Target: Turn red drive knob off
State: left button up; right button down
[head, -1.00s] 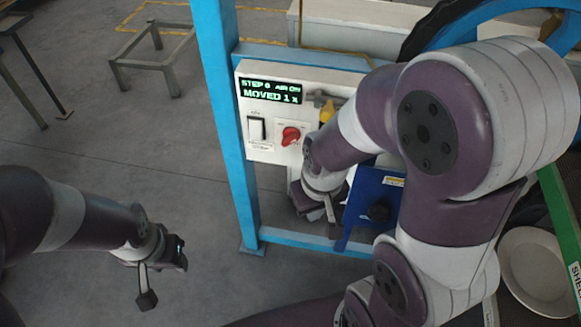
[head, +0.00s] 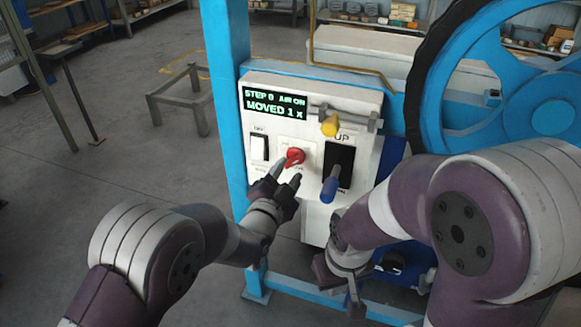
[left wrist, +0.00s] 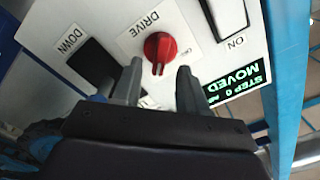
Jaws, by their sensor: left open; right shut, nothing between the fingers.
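The red drive knob (head: 294,156) sits on the white control panel (head: 275,196), between a rocker switch and a black slotted lever plate. In the left wrist view the red knob (left wrist: 160,48) lies just beyond my fingertips, under the word DRIVE, with its grip ridge roughly upright in that picture. My left gripper (head: 285,180) is open, its fingers just below the knob in the head view; in the left wrist view its two fingers (left wrist: 160,75) frame the knob's lower end. I cannot tell whether they touch it. My right gripper (head: 338,290) is shut and empty, below the panel.
The display (head: 274,102) reads STEP 0, AIR ON, MOVED 1 x. A black and white rocker switch (head: 259,147) is left of the knob. A blue-handled lever (head: 330,187) is close on its right, with a yellow knob (head: 330,126) above. A blue post (head: 226,100) stands at the panel's left.

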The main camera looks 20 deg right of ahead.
aim_at(294, 159)
pick_arm(q)
jog(key=shift+x, duration=1.3)
jog(key=shift+c, duration=0.3)
grip_shut()
